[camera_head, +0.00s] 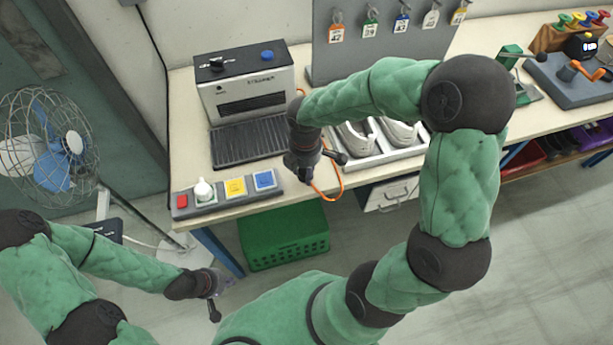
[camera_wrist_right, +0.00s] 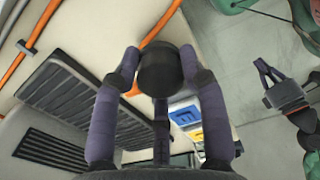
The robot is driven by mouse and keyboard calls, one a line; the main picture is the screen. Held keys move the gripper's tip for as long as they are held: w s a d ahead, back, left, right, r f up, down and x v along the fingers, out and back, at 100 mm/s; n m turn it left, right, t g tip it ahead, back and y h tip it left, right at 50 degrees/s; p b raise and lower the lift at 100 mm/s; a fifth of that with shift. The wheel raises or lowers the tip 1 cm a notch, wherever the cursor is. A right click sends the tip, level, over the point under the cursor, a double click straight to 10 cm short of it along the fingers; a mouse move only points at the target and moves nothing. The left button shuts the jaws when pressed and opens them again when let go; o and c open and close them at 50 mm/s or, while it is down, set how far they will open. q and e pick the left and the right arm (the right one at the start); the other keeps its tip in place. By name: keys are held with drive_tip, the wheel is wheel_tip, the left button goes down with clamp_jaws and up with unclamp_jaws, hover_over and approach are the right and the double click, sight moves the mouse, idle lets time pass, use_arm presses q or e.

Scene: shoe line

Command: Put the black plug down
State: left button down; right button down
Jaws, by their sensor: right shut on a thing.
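My right gripper (camera_head: 320,171) is above the front of the bench, to the right of the dark ribbed mat of the grey machine. In the right wrist view it is shut on the black plug (camera_wrist_right: 160,71), a short dark round piece between its fingers. An orange cable (camera_head: 341,183) hangs near the gripper in the head view; it also passes beside the plug in the wrist view (camera_wrist_right: 166,20). The plug cannot be clearly picked out in the head view. My left gripper (camera_head: 224,296) is empty and open, low in front of the bench.
A grey machine (camera_head: 246,84) stands behind the mat (camera_head: 247,142). A button panel (camera_head: 225,193) lies at the bench's front left. A metal tray with shoes (camera_head: 380,149) is to the right. A green crate (camera_head: 285,240) is on the floor, and a fan (camera_head: 60,150) stands left.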

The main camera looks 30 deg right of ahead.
drive_tip(key=shift+w+d+f, duration=0.2)
drive_tip(key=shift+f, duration=0.15)
drive_tip(key=shift+w+d+f+b, duration=0.15)
drive_tip(key=shift+f+b, duration=0.85)
drive_tip(key=shift+f, duration=0.7)
drive_tip(key=shift+f, duration=0.2)
drive_tip(key=c, duration=0.7)
unclamp_jaws()
drive_tip(key=shift+r, duration=0.1)
wheel_tip(320, 180, up, 12)
drive_tip(key=p, duration=0.4)
drive_tip(key=shift+r, duration=0.15)
